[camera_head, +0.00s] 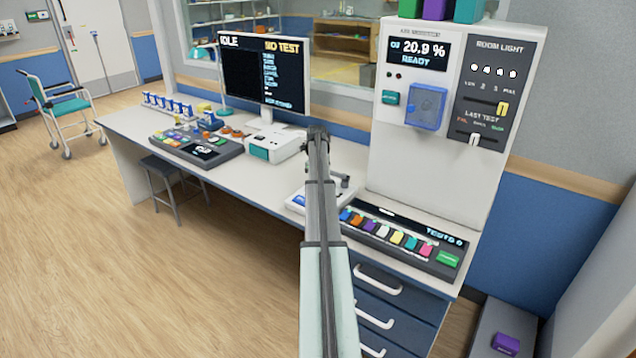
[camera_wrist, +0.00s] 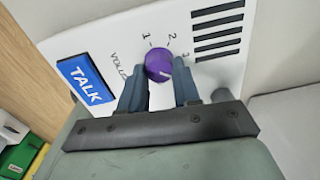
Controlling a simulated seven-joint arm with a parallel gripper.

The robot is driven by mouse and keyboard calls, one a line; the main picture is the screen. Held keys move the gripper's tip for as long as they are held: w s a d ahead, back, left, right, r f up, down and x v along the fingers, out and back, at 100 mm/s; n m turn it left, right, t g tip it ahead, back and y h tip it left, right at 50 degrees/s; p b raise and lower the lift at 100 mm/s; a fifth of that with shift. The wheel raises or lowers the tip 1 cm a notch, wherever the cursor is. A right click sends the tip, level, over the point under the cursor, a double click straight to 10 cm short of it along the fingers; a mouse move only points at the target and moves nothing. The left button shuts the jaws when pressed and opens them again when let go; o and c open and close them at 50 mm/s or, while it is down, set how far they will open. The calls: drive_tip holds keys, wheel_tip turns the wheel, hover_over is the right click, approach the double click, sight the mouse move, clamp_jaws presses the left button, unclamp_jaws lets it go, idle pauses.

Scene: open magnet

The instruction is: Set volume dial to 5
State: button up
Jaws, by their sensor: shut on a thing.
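The purple round volume dial (camera_wrist: 158,62) sits on a white panel in the wrist view. The printed numbers 1, 2 and 3 show around its far side; any others are hidden by my fingers. A small pale mark shows on the dial's near side, but which number it indicates I cannot tell. My gripper (camera_wrist: 161,66) is shut on the dial, one finger on each side. In the head view the white intercom box (camera_head: 297,203) stands on the desk, partly behind my arm; the dial is hidden there.
A blue TALK button (camera_wrist: 86,79) lies left of the dial, and dark speaker slots (camera_wrist: 217,32) lie to the right. On the desk, a panel of coloured buttons (camera_head: 390,236) is close by on the right. A tall white cabinet (camera_head: 400,165) rises behind it.

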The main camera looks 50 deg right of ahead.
drive_tip(key=shift+c, duration=0.7)
drive_tip(key=shift+m, duration=0.3)
drive_tip(key=m, duration=0.3)
drive_tip(key=shift+w+a+m, duration=0.1)
drive_tip(key=shift+m, duration=1.9)
drive_tip(key=o, duration=1.1)
drive_tip(key=shift+c, duration=0.2)
drive_tip(key=shift+r, duration=0.15)
